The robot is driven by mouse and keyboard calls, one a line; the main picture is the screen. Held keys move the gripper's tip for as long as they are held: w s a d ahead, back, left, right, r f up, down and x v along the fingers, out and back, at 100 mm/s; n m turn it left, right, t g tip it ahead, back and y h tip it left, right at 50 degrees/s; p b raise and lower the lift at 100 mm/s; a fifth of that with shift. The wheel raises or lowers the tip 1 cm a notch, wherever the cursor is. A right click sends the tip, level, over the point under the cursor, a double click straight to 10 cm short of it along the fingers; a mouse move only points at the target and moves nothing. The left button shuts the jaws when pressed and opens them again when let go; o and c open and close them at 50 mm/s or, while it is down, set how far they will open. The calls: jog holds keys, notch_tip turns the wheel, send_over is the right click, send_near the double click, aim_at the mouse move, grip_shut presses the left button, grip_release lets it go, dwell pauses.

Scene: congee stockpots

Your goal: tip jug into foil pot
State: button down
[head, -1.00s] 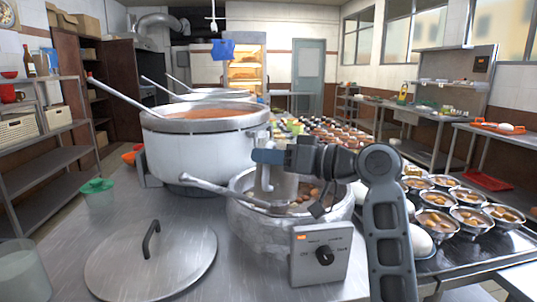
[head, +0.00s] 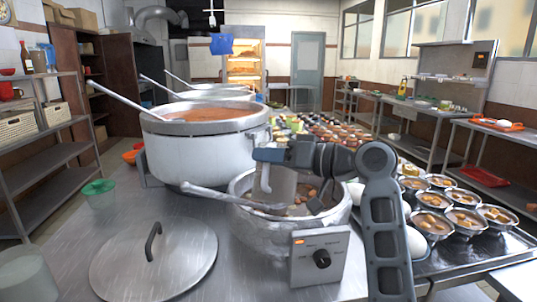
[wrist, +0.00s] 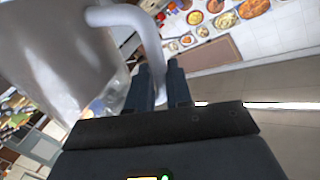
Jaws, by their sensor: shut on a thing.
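The grey metal jug (head: 284,187) hangs over the mouth of the foil pot (head: 275,232), a crinkled silver pot with brown liquid and egg-like lumps inside. The room looks strongly rolled there. The jug's mouth and contents are hidden, and I cannot see any stream.
A ladle (head: 222,197) rests across the foil pot's left rim. A control box (head: 320,258) stands in front. A large stockpot (head: 200,150) stands behind left, a lid (head: 152,258) lies front left, and a green tub (head: 98,194) stands beyond it. Filled bowls (head: 433,223) crowd the right.

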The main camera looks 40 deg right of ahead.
aim_at(274, 145)
jog(key=shift+w+d+r+m+p, duration=0.15)
jog(key=shift+r+m+p, duration=0.15)
jog(key=shift+p, duration=0.25)
jog(key=shift+w+d+r+m+p, duration=0.1)
jog(key=shift+r+m+p, duration=0.1)
jog(key=shift+r+p, duration=0.25)
jog(key=shift+d+f, duration=0.1)
jog(key=shift+w+d+m+p, duration=0.1)
jog(key=shift+d+m+p, duration=0.1)
jog(key=shift+m+p, duration=0.35)
jog(key=shift+w+d+r+m+g+p, duration=0.25)
jog(key=shift+d+r+m+g+p, duration=0.15)
jog(key=shift+p, duration=0.6)
jog(key=shift+w+d+r+m+p, duration=0.15)
jog(key=shift+d+m+p, duration=0.2)
jog(key=shift+p, duration=0.25)
jog(key=shift+w+d+m+y+p, duration=0.2)
jog(key=shift+d+m+y+p, duration=0.1)
jog(key=shift+p, duration=0.15)
jog(key=shift+w+d+m+p, duration=0.35)
jog(key=shift+d+m+p, duration=0.25)
jog(key=shift+p, duration=0.45)
